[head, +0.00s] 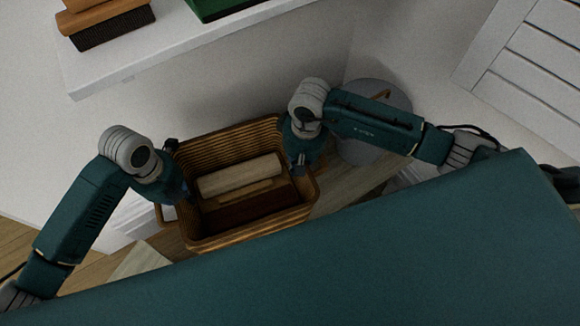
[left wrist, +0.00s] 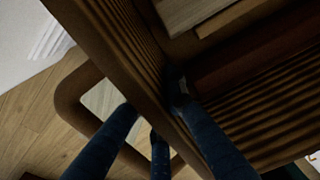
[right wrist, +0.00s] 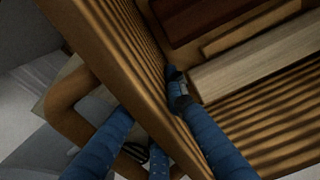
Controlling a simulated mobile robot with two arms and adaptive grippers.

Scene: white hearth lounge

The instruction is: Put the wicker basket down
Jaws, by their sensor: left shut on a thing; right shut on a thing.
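The wicker basket (head: 247,236) is brown and ribbed, with a loop handle at each end. It is held between my two arms in the head view, with wooden blocks (head: 240,175) lying inside. My left gripper (head: 180,192) is shut on the basket's left end; the left wrist view shows its fingers on both sides of the wall (left wrist: 120,50), by the loop handle (left wrist: 75,95). My right gripper (head: 298,165) is shut on the right end; the right wrist view shows the same grip on the wall (right wrist: 110,50). The basket's underside is hidden.
A white shelf (head: 190,45) with a brown item (head: 105,22) and a green item (head: 230,8) is at the upper left. A round grey object (head: 372,140) stands right of the basket. A white slatted panel (head: 530,55) is at the upper right. Wooden floor (head: 85,275) shows at lower left.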

